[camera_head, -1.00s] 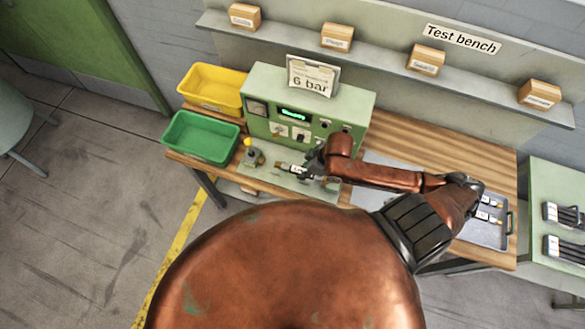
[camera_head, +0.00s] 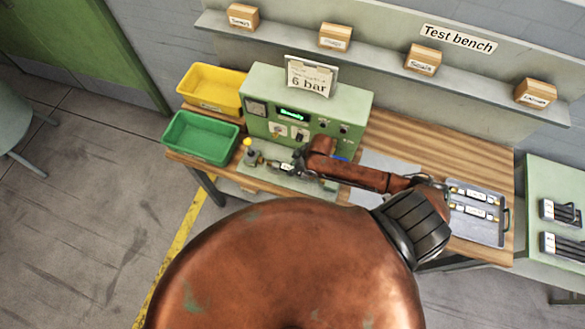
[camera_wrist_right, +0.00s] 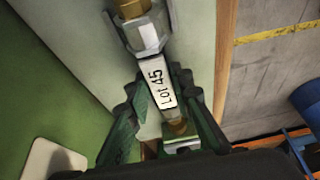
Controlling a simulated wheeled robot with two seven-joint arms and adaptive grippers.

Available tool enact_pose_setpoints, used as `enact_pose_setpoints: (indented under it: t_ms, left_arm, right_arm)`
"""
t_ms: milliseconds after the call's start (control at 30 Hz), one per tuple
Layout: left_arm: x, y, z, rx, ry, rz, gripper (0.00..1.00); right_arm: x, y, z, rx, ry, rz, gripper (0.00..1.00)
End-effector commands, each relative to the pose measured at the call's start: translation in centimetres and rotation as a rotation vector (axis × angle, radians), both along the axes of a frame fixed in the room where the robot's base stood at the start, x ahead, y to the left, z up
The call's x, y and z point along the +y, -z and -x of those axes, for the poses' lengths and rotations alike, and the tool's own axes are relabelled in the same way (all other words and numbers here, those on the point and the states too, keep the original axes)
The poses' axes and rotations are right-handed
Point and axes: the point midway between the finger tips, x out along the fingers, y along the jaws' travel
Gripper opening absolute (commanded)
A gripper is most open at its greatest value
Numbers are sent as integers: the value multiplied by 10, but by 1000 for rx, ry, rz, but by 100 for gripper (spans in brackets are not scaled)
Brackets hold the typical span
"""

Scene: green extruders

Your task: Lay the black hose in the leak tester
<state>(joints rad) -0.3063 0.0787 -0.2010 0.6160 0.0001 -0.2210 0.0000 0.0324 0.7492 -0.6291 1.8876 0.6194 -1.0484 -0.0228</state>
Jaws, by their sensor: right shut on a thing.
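The leak tester (camera_head: 345,103) is a green box with a lit display on the bench, with a pale green base plate (camera_head: 318,188) in front. A fitting with a yellow top (camera_head: 249,152) stands at the plate's left. My right gripper (camera_head: 299,160) is over the plate, shut on the hose (camera_head: 285,166). In the right wrist view, the gripper's green fingers (camera_wrist_right: 172,118) flank the hose's white "Lot 45" label (camera_wrist_right: 163,88). A hex metal part and brass (camera_wrist_right: 146,34) continue beyond it; I cannot tell whether the hose touches the fitting. My left gripper is not in view.
A green bin (camera_head: 201,138) and a yellow bin (camera_head: 212,88) stand left of the tester. A grey tray (camera_head: 492,236) with labelled hoses lies at the bench's right. A green table (camera_head: 552,185) holds black hoses. A shelf with wooden boxes runs behind.

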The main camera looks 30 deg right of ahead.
Motion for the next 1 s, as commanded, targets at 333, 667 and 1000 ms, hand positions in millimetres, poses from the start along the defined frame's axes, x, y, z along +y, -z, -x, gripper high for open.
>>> enact_pose_setpoints:
  t_ms: [333,667,1000]
  left_arm:
    - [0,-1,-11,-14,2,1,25]
    - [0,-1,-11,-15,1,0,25]
    - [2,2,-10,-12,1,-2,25]
  right_arm:
    - [0,2,0,0,0,0,32]
    - [0,2,0,0,0,0,38]
    - [-10,-35,11,-2,-1,1,38]
